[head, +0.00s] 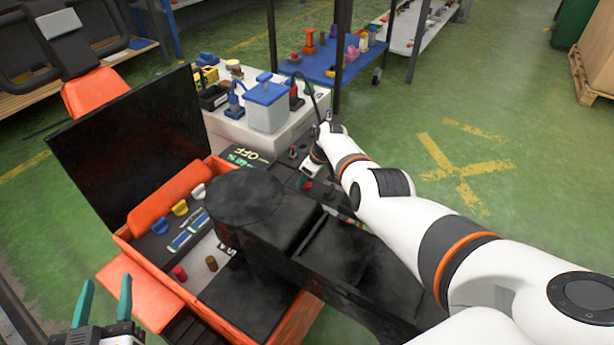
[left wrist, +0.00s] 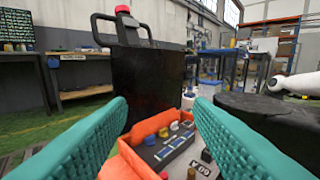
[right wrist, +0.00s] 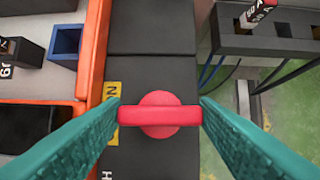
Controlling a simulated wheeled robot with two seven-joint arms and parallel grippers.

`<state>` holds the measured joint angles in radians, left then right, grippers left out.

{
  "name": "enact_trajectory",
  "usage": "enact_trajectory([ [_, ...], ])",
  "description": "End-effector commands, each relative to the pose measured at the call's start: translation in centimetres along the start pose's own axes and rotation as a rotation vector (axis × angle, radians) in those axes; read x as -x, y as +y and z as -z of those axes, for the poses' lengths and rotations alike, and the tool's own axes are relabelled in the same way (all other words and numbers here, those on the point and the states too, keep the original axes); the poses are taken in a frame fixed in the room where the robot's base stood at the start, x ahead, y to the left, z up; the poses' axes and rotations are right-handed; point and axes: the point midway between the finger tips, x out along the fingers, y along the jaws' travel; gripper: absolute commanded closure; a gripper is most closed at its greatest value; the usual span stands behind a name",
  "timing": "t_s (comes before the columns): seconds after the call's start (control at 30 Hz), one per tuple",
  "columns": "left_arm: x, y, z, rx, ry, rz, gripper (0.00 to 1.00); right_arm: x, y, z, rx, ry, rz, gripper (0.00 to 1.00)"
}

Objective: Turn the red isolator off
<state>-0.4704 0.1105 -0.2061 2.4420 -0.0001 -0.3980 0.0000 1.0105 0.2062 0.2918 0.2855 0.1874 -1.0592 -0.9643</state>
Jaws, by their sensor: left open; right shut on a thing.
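The red isolator (right wrist: 160,115) is a round red knob with a bar handle across it, on a dark panel. In the right wrist view its bar lies crosswise, with an end at each teal finger. My right gripper (right wrist: 160,116) is shut on this bar from above. In the head view the right gripper (head: 306,181) is small and partly hidden by its own arm. A yellow label (right wrist: 113,95) beside the knob is partly covered by a finger. My left gripper (head: 105,298) is open and empty at the lower left; its spread fingers also show in the left wrist view (left wrist: 158,108).
An orange-edged console (head: 170,205) with coloured knobs and a raised black panel (head: 125,140) stands at the left. A white table (head: 270,140) with a blue-lidded box (head: 267,105) is behind. Green floor (head: 480,130) is open at the right.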

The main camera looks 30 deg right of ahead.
Motion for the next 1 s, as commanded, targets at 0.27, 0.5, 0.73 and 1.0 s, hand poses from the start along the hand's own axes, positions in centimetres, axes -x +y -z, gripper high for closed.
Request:
enact_trajectory([
  [0.27, 0.0, 0.0, 0.0, 0.0, 0.001, 0.0, 0.53, 0.0, 0.0, 0.1, 0.003, 0.003, -0.001, 0.31],
  [0.5, 0.0, 0.0, 0.0, 0.0, 0.001, 0.0, 0.53, 0.0, 0.0, 0.1, 0.001, 0.002, 0.0, 0.24],
  [0.73, 0.2, 0.2, 0.8, -0.001, 0.057, -0.004, 0.53, 0.3, 0.0, 0.0, 0.0, 0.001, 0.0, 0.24],
  [1.0, 1.9, 0.9, 4.9, -0.003, 0.35, -0.021, 0.53, 1.4, 0.0, -0.1, 0.0, 0.001, -0.001, 0.24],
])
